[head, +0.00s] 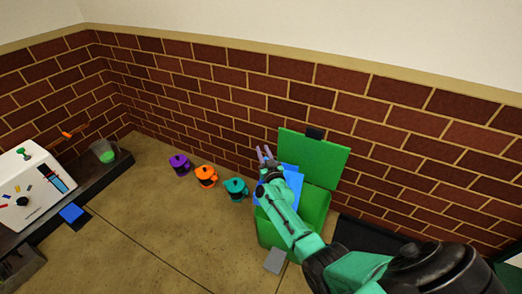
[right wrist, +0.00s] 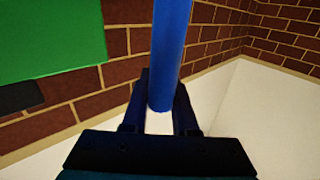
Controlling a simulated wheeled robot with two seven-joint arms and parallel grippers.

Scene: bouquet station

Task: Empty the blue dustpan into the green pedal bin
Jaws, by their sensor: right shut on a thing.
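The green pedal bin (head: 314,208) stands against the brick wall in the head view, with its green lid (head: 313,157) raised. The blue dustpan (head: 293,177) is over or just in front of the bin's opening, partly hidden by my right arm. My right gripper (head: 265,154) is above the bin's left side. In the right wrist view its fingers (right wrist: 160,115) are shut on the dustpan's blue handle (right wrist: 170,50). The lid also shows in the right wrist view (right wrist: 50,40). I cannot see what the dustpan holds or the inside of the bin. My left gripper is not in view.
A grey pedal-like plate (head: 274,261) is at the bin's front foot. Purple (head: 180,165), orange (head: 205,177) and teal (head: 236,189) pots stand left of the bin. A white machine (head: 32,185) and a beaker (head: 104,151) are on a dark counter at left. The floor's middle is clear.

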